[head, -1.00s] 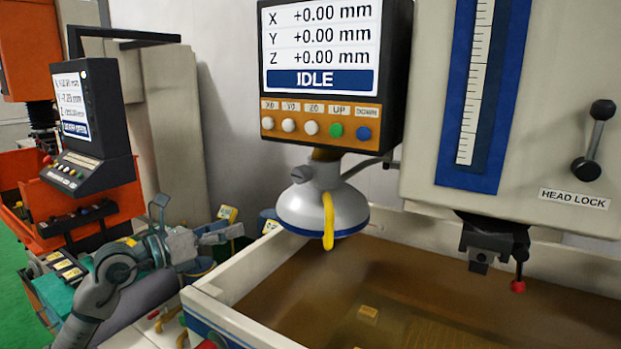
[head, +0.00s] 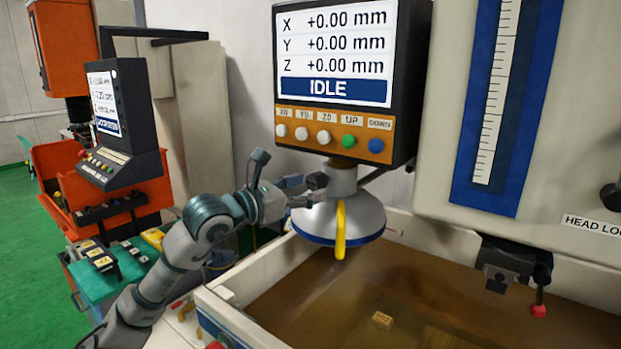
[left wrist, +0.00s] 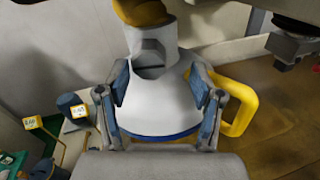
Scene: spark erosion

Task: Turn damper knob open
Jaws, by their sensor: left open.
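The damper knob (head: 318,181) is a small dark grey piece on the neck of a white, bell-shaped hood (head: 352,220) with a blue rim and yellow handle. In the left wrist view the knob (left wrist: 150,57) shows as a grey block on the neck, ahead of my fingers. My left gripper (head: 302,192) is at the left of the hood, close to the knob. In the left wrist view its two fingers (left wrist: 158,88) are spread, with the white hood behind the gap and nothing held. Whether a finger touches the knob I cannot tell. My right gripper is not in view.
A control panel (head: 336,75) reading IDLE hangs just above the hood. A wide tank (head: 235,318) with brown liquid lies below and right. The machine head (head: 560,150) stands at right.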

